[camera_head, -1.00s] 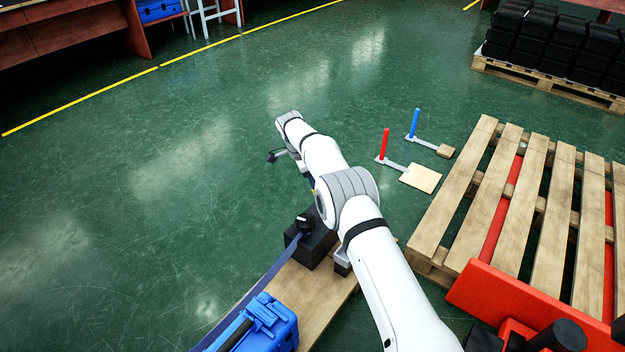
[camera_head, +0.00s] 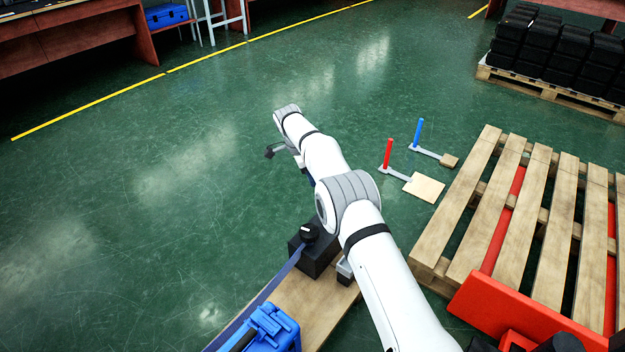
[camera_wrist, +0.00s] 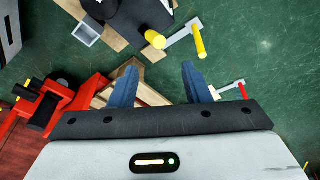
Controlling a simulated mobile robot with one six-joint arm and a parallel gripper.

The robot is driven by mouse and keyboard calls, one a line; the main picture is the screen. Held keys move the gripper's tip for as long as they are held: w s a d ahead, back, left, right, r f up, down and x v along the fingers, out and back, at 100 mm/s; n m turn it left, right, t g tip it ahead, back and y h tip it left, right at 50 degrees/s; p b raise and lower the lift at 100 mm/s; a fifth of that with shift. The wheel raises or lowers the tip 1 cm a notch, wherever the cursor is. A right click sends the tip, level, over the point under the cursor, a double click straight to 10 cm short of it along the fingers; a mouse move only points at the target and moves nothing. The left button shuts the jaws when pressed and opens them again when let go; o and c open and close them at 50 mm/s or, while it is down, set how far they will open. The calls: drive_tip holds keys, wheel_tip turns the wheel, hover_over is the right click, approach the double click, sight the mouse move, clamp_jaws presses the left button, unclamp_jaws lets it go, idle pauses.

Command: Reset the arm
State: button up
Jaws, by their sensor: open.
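My white arm reaches out from the lower right in the head view, bent at its elbow over the floor. My gripper (camera_wrist: 158,85) shows in the wrist view with its two blue fingers spread apart and nothing between them. In the head view the end of my arm is mostly turned away, and only a small dark part of the gripper (camera_head: 273,151) shows at its left side.
A wooden pallet (camera_head: 487,205) with red parts lies at the right. Red (camera_head: 388,153) and blue (camera_head: 418,133) posts stand left of it. A blue case (camera_head: 270,325) and black box (camera_head: 318,254) sit near a plank at the bottom. Green floor at left is clear.

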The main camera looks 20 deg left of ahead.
drive_tip(key=shift+s+a+r, duration=0.1)
drive_tip(key=shift+a+r, duration=0.05)
drive_tip(key=shift+r, duration=0.4)
